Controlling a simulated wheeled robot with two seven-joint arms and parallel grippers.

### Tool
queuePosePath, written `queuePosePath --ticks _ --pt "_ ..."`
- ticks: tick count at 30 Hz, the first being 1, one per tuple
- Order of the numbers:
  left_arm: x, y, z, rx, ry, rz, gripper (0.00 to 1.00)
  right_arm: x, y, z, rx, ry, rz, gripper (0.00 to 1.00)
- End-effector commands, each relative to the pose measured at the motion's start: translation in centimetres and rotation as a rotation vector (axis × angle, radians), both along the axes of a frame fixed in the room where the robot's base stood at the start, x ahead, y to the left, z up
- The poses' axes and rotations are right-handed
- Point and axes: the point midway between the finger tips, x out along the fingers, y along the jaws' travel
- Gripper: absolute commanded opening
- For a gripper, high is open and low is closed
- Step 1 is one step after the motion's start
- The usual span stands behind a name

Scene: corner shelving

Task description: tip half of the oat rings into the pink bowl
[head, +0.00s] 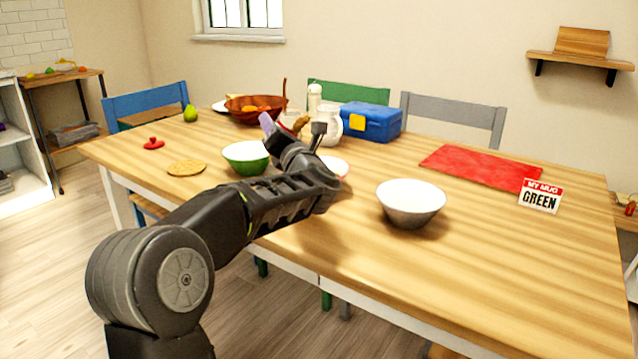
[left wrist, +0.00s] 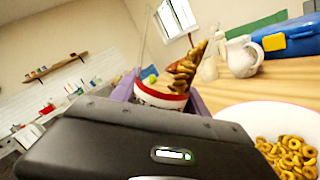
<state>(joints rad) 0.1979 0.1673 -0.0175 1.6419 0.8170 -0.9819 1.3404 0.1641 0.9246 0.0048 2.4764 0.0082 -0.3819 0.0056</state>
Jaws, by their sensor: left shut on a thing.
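My left gripper (head: 289,127) is shut on a small white container with a red rim (left wrist: 160,97), held above the table between purple fingertips. The container is tilted, and oat rings (left wrist: 186,68) show bunched at its mouth; some rings also show in the head view (head: 301,123). The pink bowl (head: 341,172) is mostly hidden behind my left arm in the head view. In the left wrist view a pale bowl (left wrist: 245,112), seemingly the same one, sits at lower right with several oat rings inside (left wrist: 291,155). My right gripper is not in view.
A green bowl (head: 240,165) stands left of the pink bowl and a grey bowl (head: 408,214) right of it. Behind are a white jug (head: 330,126), a blue lunch box (head: 371,123) and a brown fruit bowl (head: 245,116). The table's front right is clear.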

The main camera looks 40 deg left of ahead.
Motion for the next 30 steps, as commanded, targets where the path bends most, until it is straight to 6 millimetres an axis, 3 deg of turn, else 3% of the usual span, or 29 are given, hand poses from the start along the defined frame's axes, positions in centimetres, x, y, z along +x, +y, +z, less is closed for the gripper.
queuePosePath --ticks 1,7,13,17,21,30 --pt "0.0 -0.1 -0.8 -0.018 -0.028 -0.001 0.00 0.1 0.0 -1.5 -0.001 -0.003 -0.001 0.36" --pt "-0.5 0.4 -1.0 -0.144 -0.171 -0.002 0.00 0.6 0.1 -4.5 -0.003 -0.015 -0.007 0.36" --pt "-1.0 0.8 -2.7 -0.250 -0.285 -0.001 0.00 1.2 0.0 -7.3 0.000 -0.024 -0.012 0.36" --pt "-1.4 1.1 -0.7 -0.368 -0.419 -0.002 0.00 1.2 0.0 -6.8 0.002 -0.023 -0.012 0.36" --pt "-1.5 1.3 -1.5 -0.448 -0.502 -0.001 0.00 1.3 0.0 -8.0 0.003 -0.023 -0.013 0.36" --pt "-1.6 1.3 -1.3 -0.487 -0.546 -0.001 0.00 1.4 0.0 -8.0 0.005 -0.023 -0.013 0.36"
